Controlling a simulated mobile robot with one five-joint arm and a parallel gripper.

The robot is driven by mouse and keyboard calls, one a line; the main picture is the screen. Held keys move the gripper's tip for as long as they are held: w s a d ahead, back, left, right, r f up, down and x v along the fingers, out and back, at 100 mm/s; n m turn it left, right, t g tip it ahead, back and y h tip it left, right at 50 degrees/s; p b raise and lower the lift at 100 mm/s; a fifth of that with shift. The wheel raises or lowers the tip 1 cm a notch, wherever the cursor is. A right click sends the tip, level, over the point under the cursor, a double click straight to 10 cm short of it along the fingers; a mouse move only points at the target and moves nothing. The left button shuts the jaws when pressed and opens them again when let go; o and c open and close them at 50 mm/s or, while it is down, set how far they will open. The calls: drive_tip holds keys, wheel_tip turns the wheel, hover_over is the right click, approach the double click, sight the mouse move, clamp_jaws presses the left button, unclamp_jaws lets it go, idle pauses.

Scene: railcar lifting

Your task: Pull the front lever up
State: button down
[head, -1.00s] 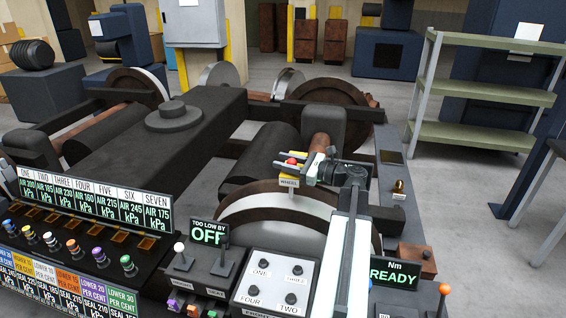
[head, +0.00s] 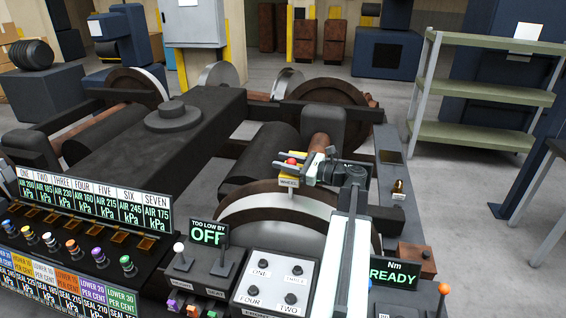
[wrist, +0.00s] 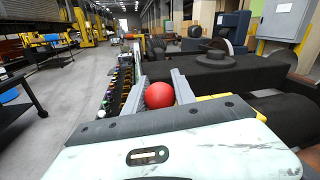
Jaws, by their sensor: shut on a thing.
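My gripper (head: 293,163) is at the far end of my outstretched arm, above the curved rim of the near wheel. It is shut on a red ball (head: 291,160), which sits between its two fingers just above a small sign reading WHEEL (head: 288,182). The red ball also shows between the fingers in the wrist view (wrist: 160,95); what it is fixed to is hidden. A lever with a white knob (head: 178,248) and a lever with an orange knob (head: 444,289) stand on the near panels. I cannot read which lever is labelled front.
A button box (head: 272,272) and a display reading OFF (head: 208,235) stand left of my arm, a READY display (head: 394,271) right of it. The dark railcar frame (head: 200,115) lies beyond. Green shelves (head: 485,90) stand at the right, with open floor before them.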

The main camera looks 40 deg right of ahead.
idle(0.3)
wheel_tip(320, 180, up, 5)
drive_tip(key=p, duration=0.4)
drive_tip(key=shift+f+p, duration=0.2)
drive_tip(key=shift+p, duration=0.1)
drive_tip(key=shift+f, duration=0.15)
drive_tip(key=c, duration=1)
unclamp_jaws()
drive_tip(key=shift+c, duration=0.2)
drive_tip(key=v, duration=0.7)
drive_tip(key=shift+s+d, duration=0.2)
drive_tip(key=shift+s, duration=0.15)
